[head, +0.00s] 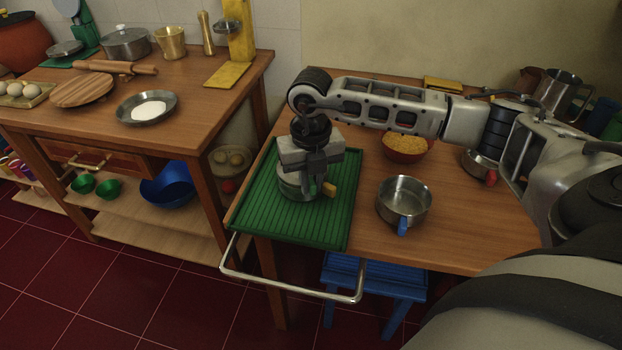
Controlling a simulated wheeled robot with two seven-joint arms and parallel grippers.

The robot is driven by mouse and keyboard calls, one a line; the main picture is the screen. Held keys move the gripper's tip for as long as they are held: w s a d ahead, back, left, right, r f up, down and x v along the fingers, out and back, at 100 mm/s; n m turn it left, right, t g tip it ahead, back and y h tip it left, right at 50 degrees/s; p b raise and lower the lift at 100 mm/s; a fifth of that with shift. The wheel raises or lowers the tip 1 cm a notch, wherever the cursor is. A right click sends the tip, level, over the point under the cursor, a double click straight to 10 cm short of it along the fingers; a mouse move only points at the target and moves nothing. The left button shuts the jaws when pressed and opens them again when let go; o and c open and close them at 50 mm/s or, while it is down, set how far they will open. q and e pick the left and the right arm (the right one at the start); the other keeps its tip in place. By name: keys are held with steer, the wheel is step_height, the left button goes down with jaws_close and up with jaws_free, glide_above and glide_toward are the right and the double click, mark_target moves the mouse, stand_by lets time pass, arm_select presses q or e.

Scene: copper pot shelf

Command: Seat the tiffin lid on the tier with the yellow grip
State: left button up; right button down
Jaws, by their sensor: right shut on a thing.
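The steel tier with the yellow grip (329,189) stands on the green ribbed tray (255,210), its yellow grip facing right. My right gripper (312,181) points down directly over this tier and is shut on the tiffin lid, which it largely hides. Lid and tier overlap in this view, so I cannot tell whether the lid touches the rim or sits level. The tier with the blue grip (403,207) stands open and empty on the wooden table, right of the tray. The tier with the red grip (476,163) is farther back, partly behind my arm. My left gripper is not in view.
A red bowl of yellow food (405,150) stands behind the blue-grip tier, below my right forearm. A metal rail (292,288) runs along the near edge. The left counter (205,110) holds a plate, pots and a rolling pin. Table space near the blue-grip tier is clear.

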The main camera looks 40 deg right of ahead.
steer(key=c, duration=1.4)
jaws_free()
steer(key=shift+o, duration=0.2)
step_height(320, 180, up, 16)
steer(key=shift+f, duration=0.1)
